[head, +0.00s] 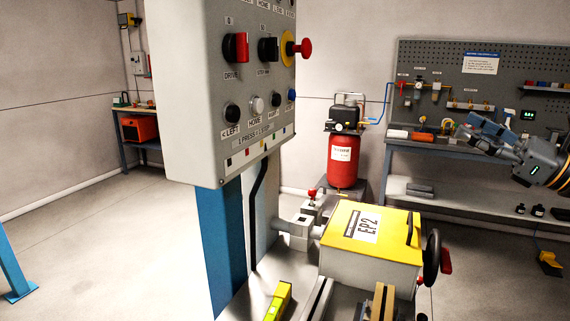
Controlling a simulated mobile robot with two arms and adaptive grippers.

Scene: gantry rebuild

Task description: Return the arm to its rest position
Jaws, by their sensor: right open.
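My right gripper (474,131) is at the right of the head view, at the end of my right arm (540,160), which comes in from the right edge. It points left, its fingers are apart, and no held object can be made out. It shows in front of the workbench and is clear of the control panel (195,95) and the yellow-topped EP2 box (345,228). My left gripper is not in view.
The grey control panel with knobs and buttons stands on a blue column (222,240) at centre. A red compressor tank (343,165) stands behind. A workbench (410,148) with a pegboard (420,60) is at right. Open floor (100,240) lies at left.

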